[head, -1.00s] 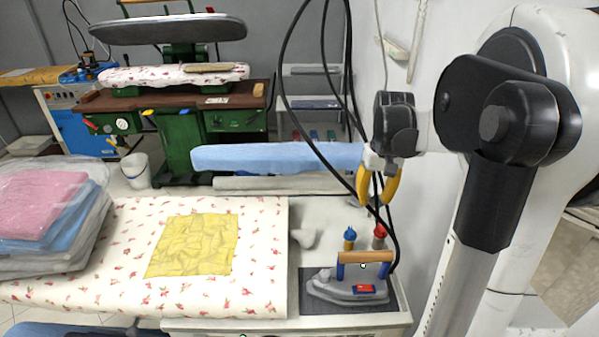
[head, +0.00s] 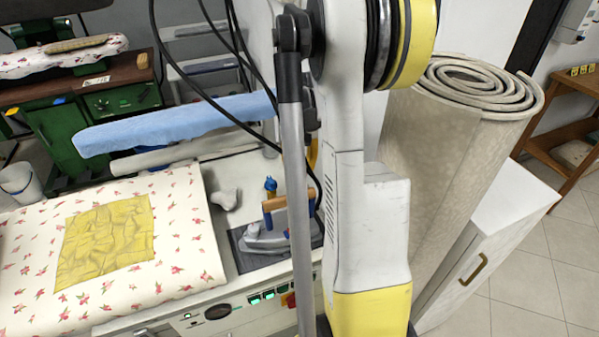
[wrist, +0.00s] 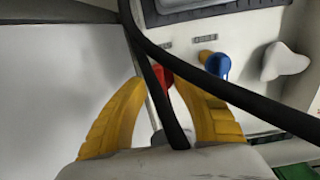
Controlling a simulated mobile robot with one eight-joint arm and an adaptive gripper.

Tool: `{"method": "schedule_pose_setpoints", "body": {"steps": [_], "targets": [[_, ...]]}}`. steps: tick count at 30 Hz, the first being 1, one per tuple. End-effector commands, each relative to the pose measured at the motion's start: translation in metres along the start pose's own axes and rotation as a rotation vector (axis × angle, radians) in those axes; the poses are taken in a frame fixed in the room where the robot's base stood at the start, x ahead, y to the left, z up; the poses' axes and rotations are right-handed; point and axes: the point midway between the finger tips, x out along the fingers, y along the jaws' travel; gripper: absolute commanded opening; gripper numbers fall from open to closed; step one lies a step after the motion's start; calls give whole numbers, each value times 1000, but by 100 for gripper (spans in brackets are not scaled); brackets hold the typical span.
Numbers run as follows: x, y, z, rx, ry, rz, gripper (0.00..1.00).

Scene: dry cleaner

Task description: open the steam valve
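Two small valves stand near the iron. In the wrist view, a red one (wrist: 163,78) shows just past my fingertips and a blue one (wrist: 216,66) with an orange-yellow part stands to its right. The blue valve also shows in the head view (head: 270,186); the red one is hidden there behind my arm. Small labels are by the valves, too blurred to read, so I cannot tell which is for steam. My gripper (wrist: 160,80) is open, its yellow fingers on either side of the red valve in the picture. A black hose crosses between them and partly covers the valve.
Black hoses (head: 196,84) hang down close to my gripper. The iron (head: 265,236) sits on a dark pad beside the valves. A yellow cloth (head: 105,243) lies on the flowered board. A rolled carpet (head: 450,150) and white cabinet (head: 500,245) stand to the right.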

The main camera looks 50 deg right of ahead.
Motion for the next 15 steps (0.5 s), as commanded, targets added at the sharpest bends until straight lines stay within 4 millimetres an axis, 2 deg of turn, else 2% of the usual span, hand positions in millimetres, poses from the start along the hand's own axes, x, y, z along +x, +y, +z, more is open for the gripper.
{"method": "schedule_pose_setpoints", "body": {"steps": [9,11,12,15], "targets": [[2,0,0,0,0,0,33],[2,0,0,0,0,0,15],[2,0,0,0,0,0,3],[2,0,0,0,0,0,0]]}}
